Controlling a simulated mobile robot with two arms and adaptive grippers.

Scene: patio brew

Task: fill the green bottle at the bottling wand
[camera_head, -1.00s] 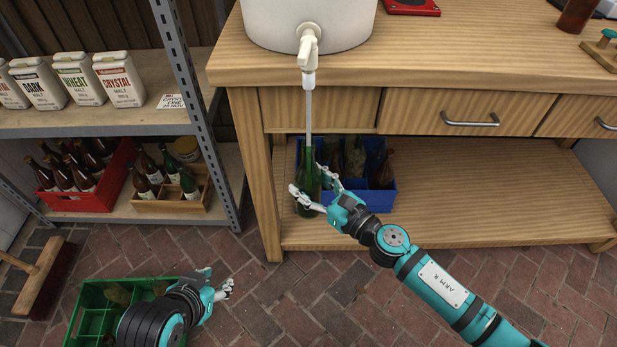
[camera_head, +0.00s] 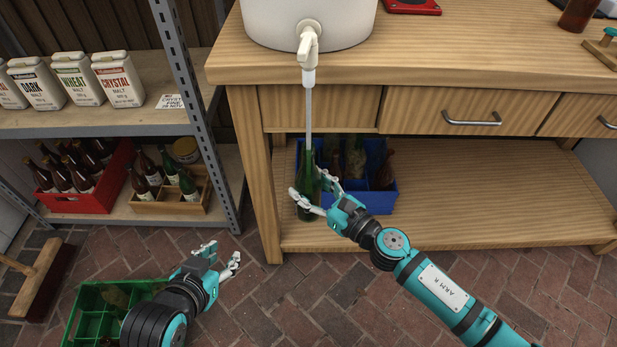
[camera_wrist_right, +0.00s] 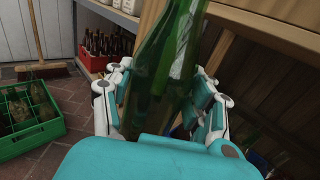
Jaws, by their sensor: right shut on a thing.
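The green bottle (camera_head: 307,183) is upright under the bottling wand (camera_head: 308,120), a thin tube hanging from the white tap (camera_head: 308,45). The wand's lower end meets or enters the bottle's neck; its tip is hard to make out. My right gripper (camera_head: 318,200) is shut on the bottle's body, and the right wrist view shows the green glass (camera_wrist_right: 165,75) between both fingers. I cannot tell the liquid level inside. My left gripper (camera_head: 222,259) is empty, fingers apart, above the brick floor beside the green crate (camera_head: 90,322).
A blue crate (camera_head: 376,200) with bottles stands on the bench's lower shelf just behind the held bottle. The bench top edge (camera_head: 450,75) overhangs it. A metal rack post (camera_head: 190,85) stands to the left. A broom (camera_head: 42,280) leans at far left.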

